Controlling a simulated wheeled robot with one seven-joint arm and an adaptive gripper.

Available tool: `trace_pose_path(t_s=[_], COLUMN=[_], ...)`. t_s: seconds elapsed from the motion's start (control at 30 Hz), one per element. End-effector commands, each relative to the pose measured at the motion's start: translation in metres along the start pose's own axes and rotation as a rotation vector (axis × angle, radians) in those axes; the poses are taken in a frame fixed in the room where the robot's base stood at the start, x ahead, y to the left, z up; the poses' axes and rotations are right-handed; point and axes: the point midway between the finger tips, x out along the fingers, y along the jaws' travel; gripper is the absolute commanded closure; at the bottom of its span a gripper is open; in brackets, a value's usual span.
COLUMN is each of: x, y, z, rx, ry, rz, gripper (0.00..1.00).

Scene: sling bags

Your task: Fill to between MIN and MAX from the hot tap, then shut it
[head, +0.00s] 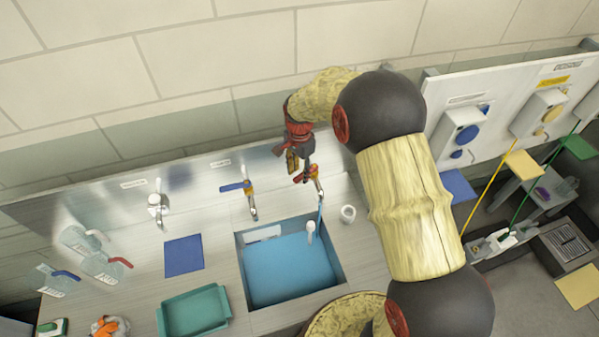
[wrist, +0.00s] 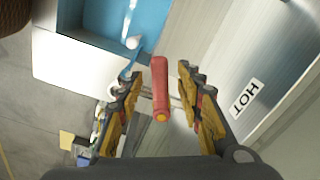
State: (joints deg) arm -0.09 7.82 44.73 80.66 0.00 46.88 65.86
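The sink (head: 336,255) holds blue water (head: 290,270), which also shows in the wrist view (wrist: 100,15). A white upright pipe (head: 310,232) stands in it, and a pale plate (head: 263,234) is on its back wall; marks on it are too small to read. The hot tap (head: 318,184) has a red lever (wrist: 160,88), and a thin blue stream (head: 321,212) shows below its spout. My gripper (wrist: 158,85) is open, its fingers on either side of the red lever with gaps visible. A HOT label (wrist: 245,100) is on the panel.
A tap with a blue lever (head: 236,187) stands left of the hot tap. A white ring-shaped item (head: 348,213) is right of the sink.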

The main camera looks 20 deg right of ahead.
Motion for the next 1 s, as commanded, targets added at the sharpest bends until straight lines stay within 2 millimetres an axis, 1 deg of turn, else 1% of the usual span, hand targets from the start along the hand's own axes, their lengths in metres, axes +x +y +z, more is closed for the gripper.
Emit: trace_pose_path(t_s=[0.13,0.43,1.0], x=[0.0094,0.0117,0.0114], y=[-0.0002,-0.0003,-0.0004], z=[-0.0001,-0.0001,-0.0002], rx=[0.0,-0.001,-0.001], ry=[0.0,0.001,0.001], rz=[-0.001,-0.001,-0.001], gripper=[0.64,0.64,0.97])
